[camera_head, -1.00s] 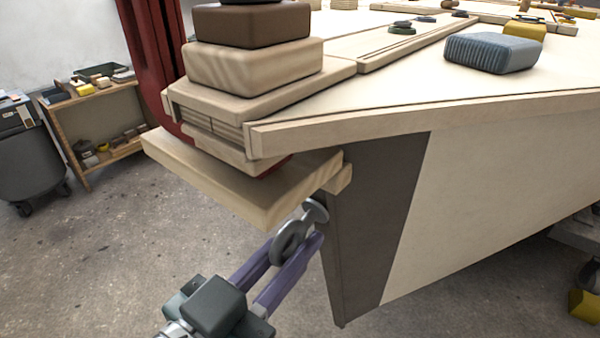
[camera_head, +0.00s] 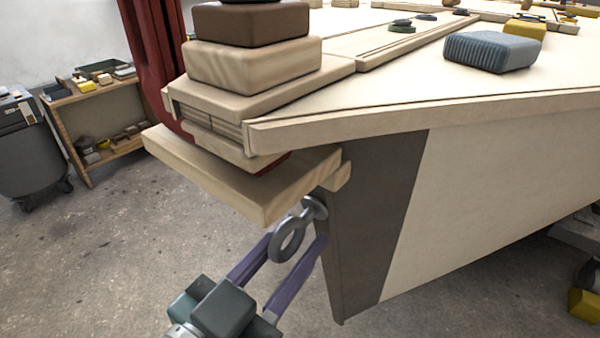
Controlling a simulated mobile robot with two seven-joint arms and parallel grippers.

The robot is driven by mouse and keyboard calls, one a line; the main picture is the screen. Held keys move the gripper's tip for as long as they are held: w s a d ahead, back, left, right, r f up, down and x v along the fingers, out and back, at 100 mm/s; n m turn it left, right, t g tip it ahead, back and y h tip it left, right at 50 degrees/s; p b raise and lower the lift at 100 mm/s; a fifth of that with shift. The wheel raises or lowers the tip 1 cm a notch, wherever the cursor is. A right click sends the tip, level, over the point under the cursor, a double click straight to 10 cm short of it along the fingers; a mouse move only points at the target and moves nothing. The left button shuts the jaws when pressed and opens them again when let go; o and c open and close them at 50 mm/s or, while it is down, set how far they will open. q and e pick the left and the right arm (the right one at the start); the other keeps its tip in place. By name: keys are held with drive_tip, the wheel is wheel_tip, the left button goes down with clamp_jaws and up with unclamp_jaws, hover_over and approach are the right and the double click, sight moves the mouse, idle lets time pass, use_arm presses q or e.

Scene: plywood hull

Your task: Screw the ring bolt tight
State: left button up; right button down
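The grey metal ring bolt (camera_head: 290,236) sticks out from the dark stem face of the plywood hull (camera_head: 372,215), just under a wooden board. Its round flange sits at the hull face, and its ring faces partly toward the camera. My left gripper (camera_head: 296,241) comes from below with its two purple fingers spread. One finger is on the left of the ring and the other on the right, with a gap visible on the right side. Whether the left finger touches the ring I cannot tell. My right gripper does not show.
The wooden board (camera_head: 240,183) juts out right above the bolt. Stacked blocks (camera_head: 252,65) and a red clamp-like post (camera_head: 158,60) stand above it. A blue-grey ribbed block (camera_head: 492,52) lies on the deck. Open floor (camera_head: 110,260) lies left of the bow.

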use_arm(q)
drive_tip(key=shift+o, duration=0.7)
drive_tip(key=shift+a, duration=0.1)
drive_tip(key=shift+s+a, duration=0.1)
drive_tip(key=shift+s, duration=0.15)
drive_tip(key=p+v, duration=0.3)
drive_tip(key=v, duration=0.6)
drive_tip(key=shift+s, duration=0.15)
